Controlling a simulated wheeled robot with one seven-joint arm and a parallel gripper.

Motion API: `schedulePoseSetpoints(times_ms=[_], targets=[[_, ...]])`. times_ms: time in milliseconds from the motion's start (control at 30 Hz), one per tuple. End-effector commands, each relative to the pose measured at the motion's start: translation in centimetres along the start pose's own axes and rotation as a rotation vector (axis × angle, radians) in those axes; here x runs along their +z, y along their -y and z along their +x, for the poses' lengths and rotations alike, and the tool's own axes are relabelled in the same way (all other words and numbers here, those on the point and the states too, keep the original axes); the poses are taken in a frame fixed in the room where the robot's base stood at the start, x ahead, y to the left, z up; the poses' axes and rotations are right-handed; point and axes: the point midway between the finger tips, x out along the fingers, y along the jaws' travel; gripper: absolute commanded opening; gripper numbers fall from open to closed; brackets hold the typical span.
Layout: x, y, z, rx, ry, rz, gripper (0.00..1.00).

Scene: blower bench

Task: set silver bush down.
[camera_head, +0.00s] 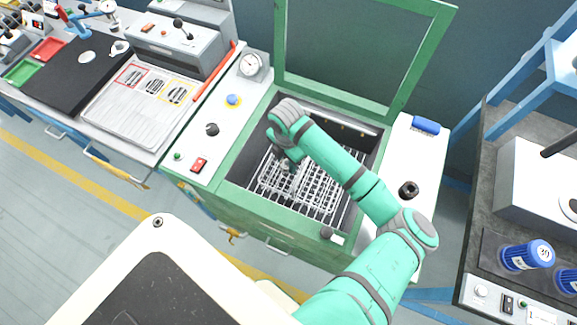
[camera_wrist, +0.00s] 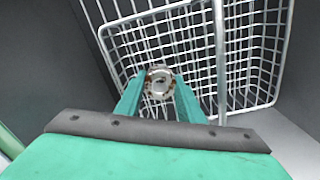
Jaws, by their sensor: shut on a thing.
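My gripper (camera_wrist: 160,92) is shut on the silver bush (camera_wrist: 160,83), a small ring-shaped metal part with some brown marks, held between the two green fingers in the wrist view. Behind it in that view is a white wire basket (camera_wrist: 240,50). In the head view my gripper (camera_head: 290,163) reaches down into the open green blower cabinet (camera_head: 228,170), above the wire basket (camera_head: 318,192). The bush is too small to make out there. I cannot tell whether the bush touches the basket wires.
The cabinet's green-framed lid (camera_head: 360,50) stands open at the back. A gauge (camera_head: 250,64) and a black knob (camera_head: 212,129) sit left of the opening. A blue brush (camera_head: 425,124) and a black ring (camera_head: 408,189) lie on the right ledge. Dark cabinet walls enclose the basket.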

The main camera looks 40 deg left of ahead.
Motion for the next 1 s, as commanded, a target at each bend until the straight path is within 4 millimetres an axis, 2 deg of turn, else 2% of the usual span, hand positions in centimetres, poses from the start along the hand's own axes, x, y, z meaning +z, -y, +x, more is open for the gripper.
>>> schedulePoseSetpoints(times_ms=[367, 767, 800, 867, 1000], targets=[[0.0, 0.0, 3.7, -0.001, -0.001, 0.000, 0.00], [-0.1, 0.0, 4.2, 0.000, -0.001, -0.002, 0.00], [-0.1, 0.0, 4.2, 0.000, -0.001, -0.002, 0.39], [-0.1, 0.0, 4.2, 0.000, -0.001, -0.002, 0.53], [-0.1, 0.0, 4.2, 0.000, -0.001, -0.002, 0.53]])
